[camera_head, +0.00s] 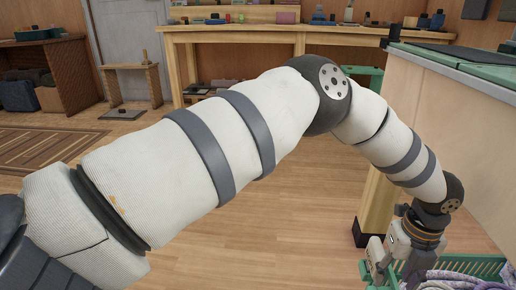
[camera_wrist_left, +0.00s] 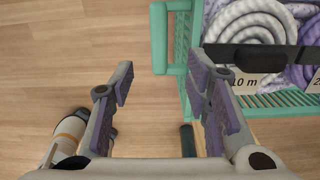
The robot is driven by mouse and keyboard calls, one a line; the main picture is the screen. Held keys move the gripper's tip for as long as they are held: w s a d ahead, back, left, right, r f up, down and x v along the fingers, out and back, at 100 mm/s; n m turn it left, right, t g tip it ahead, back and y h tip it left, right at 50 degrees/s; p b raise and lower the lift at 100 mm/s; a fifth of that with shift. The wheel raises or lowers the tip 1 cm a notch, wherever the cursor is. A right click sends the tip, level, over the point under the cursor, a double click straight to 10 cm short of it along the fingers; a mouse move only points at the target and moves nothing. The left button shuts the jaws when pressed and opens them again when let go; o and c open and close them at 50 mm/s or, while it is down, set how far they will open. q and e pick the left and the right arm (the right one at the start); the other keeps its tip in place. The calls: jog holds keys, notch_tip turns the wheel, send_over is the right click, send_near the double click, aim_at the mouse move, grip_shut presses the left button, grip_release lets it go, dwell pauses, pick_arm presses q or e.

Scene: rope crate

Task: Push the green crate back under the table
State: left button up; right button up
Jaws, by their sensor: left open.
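The green crate (camera_head: 474,258) stands on the floor at the lower right of the head view, cut off by the frame edge. It holds coiled ropes. In the left wrist view the crate (camera_wrist_left: 292,101) is at the upper right, with its green handle loop (camera_wrist_left: 158,42) sticking out to the left. My left gripper (camera_head: 384,258) is low beside the crate. In the wrist view its open fingers (camera_wrist_left: 160,80) are spread, with the handle ahead of and between them. I cannot tell whether they touch it. The table (camera_head: 445,130) is at the right, above the crate. My right gripper is out of view.
A wooden table leg (camera_head: 376,205) with a black foot stands close to the gripper and crate. A white rope coil (camera_wrist_left: 250,25) with a "10 m" label lies in the crate. A workbench (camera_head: 235,34) and a small stool (camera_head: 131,72) are behind. Open wood floor lies left of the crate.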

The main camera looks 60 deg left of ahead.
pick_arm(q)
jog(key=s+a+f+m+g+y+b, duration=0.1)
jog(key=s+a+f+m, duration=0.3)
jog(key=s+f+m, duration=0.7)
jog(key=s+a+f+m+y+b, duration=0.1)
jog(key=s+a+f+m+y, duration=0.3)
jog(key=s+f+m, duration=0.7)
jog(key=s+f, duration=0.1)
jog(key=s, duration=0.5)
jog(key=shift+s+a+f+m+g+b, duration=0.15)
jog(key=shift+a+f+m+g+b, duration=0.15)
jog(key=shift+a+f+g, duration=0.1)
